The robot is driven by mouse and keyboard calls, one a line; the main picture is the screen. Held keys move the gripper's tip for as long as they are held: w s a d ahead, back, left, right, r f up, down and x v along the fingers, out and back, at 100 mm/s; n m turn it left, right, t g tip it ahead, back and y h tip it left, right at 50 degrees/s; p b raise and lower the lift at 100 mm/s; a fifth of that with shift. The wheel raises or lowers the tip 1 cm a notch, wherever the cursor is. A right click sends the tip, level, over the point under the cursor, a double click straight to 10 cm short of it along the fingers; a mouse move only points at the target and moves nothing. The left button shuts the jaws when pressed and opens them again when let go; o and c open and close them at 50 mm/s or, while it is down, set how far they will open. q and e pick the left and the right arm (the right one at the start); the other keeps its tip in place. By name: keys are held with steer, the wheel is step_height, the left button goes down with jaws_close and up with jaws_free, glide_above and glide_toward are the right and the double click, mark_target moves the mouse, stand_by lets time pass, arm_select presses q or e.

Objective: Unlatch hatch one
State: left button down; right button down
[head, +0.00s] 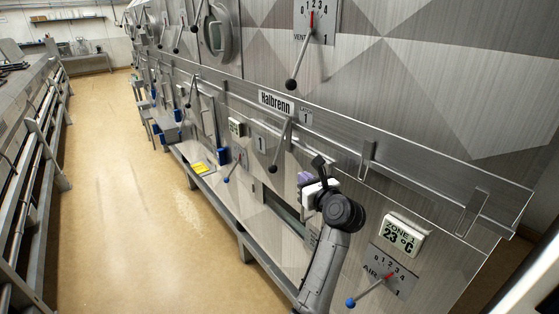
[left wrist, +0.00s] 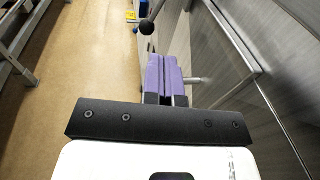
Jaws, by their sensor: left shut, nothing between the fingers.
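The lever marked 1 (head: 281,147) is a metal bar with a black ball knob, hanging down and slightly left from the rail of the steel hood. A small plate reading 1 (head: 261,143) is beside it, and another 1 plate (head: 305,118) is above right. My left gripper (head: 304,178) has purple fingers and is just right of and below the knob, apart from it. In the left wrist view the purple fingers (left wrist: 163,77) are closed together and empty. A black knob on a rod (left wrist: 147,27) shows ahead of them. The hatch panel's edges are partly hidden by my arm.
A long steel rail (head: 400,157) runs along the hood above my gripper. A Zone 1 display (head: 402,236) and a blue-knobbed air lever (head: 367,292) are lower right. The vent lever (head: 299,62) hangs above. The floor aisle (head: 120,190) on the left is clear.

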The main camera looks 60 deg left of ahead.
mark_target(277, 156)
arm_select(q)
steer(key=shift+a, duration=0.1)
steer(key=a+p, duration=0.1)
steer(key=a, duration=0.3)
steer(key=a+p, duration=0.1)
steer(key=a, duration=0.3)
steer(key=w+a+p, duration=0.1)
steer(key=a, duration=0.3)
steer(key=shift+a+f, duration=0.15)
steer(key=shift+f, duration=0.15)
steer(key=shift+w+a+f, duration=0.15)
steer(key=shift+a, duration=0.6)
